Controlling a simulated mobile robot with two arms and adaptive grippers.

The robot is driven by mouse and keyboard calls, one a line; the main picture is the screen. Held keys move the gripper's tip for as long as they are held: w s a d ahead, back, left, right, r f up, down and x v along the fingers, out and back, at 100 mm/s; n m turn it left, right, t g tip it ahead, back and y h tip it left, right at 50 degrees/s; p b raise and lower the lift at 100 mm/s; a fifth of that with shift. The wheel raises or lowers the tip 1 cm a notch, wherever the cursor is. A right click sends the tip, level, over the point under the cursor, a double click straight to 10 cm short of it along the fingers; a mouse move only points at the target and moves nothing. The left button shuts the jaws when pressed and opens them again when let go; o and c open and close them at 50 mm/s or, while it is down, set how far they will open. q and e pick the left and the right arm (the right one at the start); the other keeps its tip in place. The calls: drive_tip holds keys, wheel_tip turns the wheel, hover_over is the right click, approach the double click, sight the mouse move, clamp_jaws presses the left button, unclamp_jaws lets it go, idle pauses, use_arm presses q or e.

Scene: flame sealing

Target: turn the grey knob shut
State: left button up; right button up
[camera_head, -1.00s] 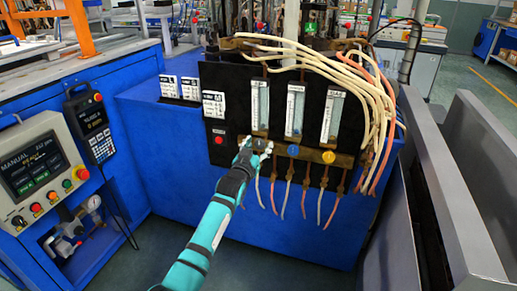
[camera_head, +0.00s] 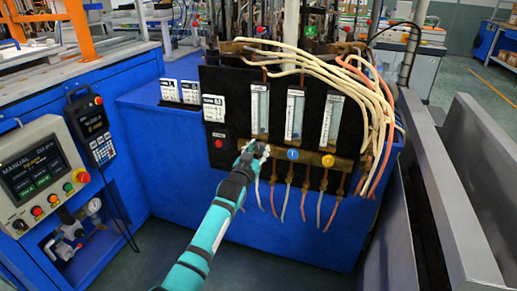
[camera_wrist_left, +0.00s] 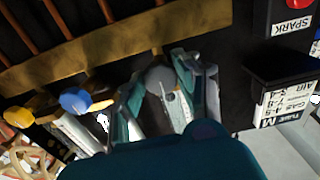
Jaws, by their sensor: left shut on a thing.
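The grey knob (camera_wrist_left: 160,78) sits on the brass bar of the black flow-meter panel. In the left wrist view it lies between the two fingers of my left gripper (camera_wrist_left: 161,73), which is shut on it. In the head view my left gripper (camera_head: 257,148) reaches the bar below the leftmost flow tube and hides most of the grey knob. The blue knob (camera_head: 292,154) and the yellow knob (camera_head: 328,160) are to its right on the same bar, clear of the fingers. My right gripper is not in view.
A red SPARK button (camera_head: 218,143) is on the panel left of my gripper. Pale and red hoses (camera_head: 365,95) loop over the panel's right side, with thin hoses hanging below the bar. A control box (camera_head: 40,170) stands at left and grey metal sheets (camera_head: 450,180) at right.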

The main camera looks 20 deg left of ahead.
use_arm(q)
drive_tip(key=o, duration=1.2)
drive_tip(key=shift+c, duration=0.2)
drive_tip(key=s, duration=1.2)
drive_tip(key=shift+a, duration=0.25)
